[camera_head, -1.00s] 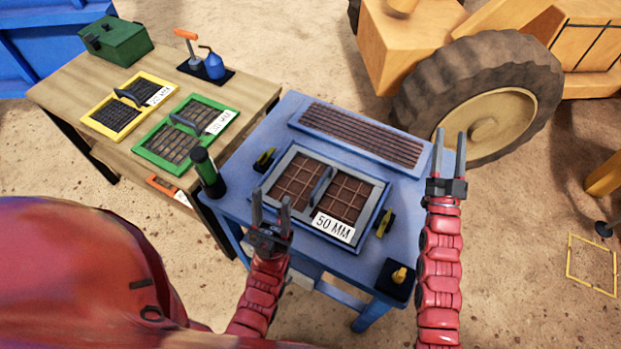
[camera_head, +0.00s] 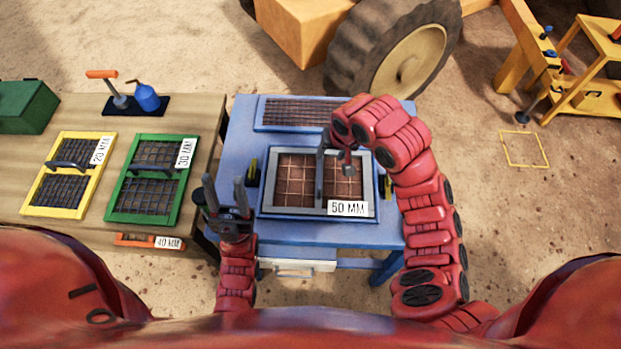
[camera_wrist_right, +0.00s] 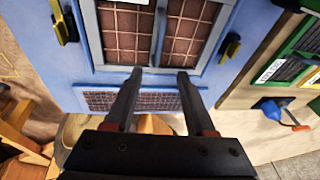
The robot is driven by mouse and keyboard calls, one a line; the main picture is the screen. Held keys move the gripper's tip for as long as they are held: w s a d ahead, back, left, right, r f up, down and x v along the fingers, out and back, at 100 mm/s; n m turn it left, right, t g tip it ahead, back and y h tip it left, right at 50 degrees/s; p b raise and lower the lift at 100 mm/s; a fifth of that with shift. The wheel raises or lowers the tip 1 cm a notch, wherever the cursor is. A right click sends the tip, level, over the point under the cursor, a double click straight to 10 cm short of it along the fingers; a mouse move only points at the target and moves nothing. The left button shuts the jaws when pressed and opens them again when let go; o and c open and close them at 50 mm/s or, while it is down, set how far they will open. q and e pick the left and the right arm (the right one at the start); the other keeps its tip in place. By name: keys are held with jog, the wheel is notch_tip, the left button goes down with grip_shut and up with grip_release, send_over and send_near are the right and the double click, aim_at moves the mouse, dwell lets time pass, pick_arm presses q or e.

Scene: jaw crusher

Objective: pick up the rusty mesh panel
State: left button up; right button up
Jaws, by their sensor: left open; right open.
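The rusty mesh panel (camera_head: 294,176) lies flat on the blue table, with a grey frame, brown mesh, a dark central handle and a "50 MM" label. In the right wrist view the panel (camera_wrist_right: 190,22) fills the top, its handle (camera_wrist_right: 159,35) running down the middle. My right gripper (camera_wrist_right: 160,74) is open and empty; its fingertips appear near the panel's far edge, one on each side of the handle's line. In the head view my right arm hides part of the panel and most of that gripper. My left gripper (camera_head: 224,180) is open and empty, left of the panel.
The blue table (camera_head: 240,135) also holds a long mesh strip (camera_head: 292,112) behind the panel, with yellow-black clamps (camera_head: 252,174) beside it. A wooden table (camera_head: 85,118) at left carries yellow (camera_head: 37,197) and green (camera_head: 120,205) framed screens. A large wheel (camera_head: 400,60) stands behind.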

jog(key=b, duration=0.6)
send_over(320, 172)
jog(key=s+d, duration=0.2)
notch_tip(320, 172, down, 9)
jog(key=shift+w+a+f+p, duration=0.2)
jog(key=shift+a+f+p, duration=0.1)
jog(key=shift+f, duration=0.15)
jog(key=shift+w+a+f+p, duration=0.15)
jog(key=shift+f+p, duration=0.1)
jog(key=shift+f, duration=0.2)
jog(key=shift+w+f, duration=0.15)
jog(key=shift+f, duration=0.25)
jog(key=shift+w+a+f+p, duration=0.1)
jog(key=shift+a+f+p, duration=0.05)
jog(key=shift+f+p, duration=0.35)
jog(key=p+x, duration=0.1)
jog(key=x, duration=0.1)
jog(key=shift+w+a+f+p, duration=0.15)
jog(key=shift+a+f+p, duration=0.05)
jog(key=shift+f+p, duration=0.15)
jog(key=shift+w+a+f, duration=0.1)
jog(key=shift+w+f, duration=0.05)
jog(key=shift+f, duration=0.5)
jog(key=shift+f, duration=0.3)
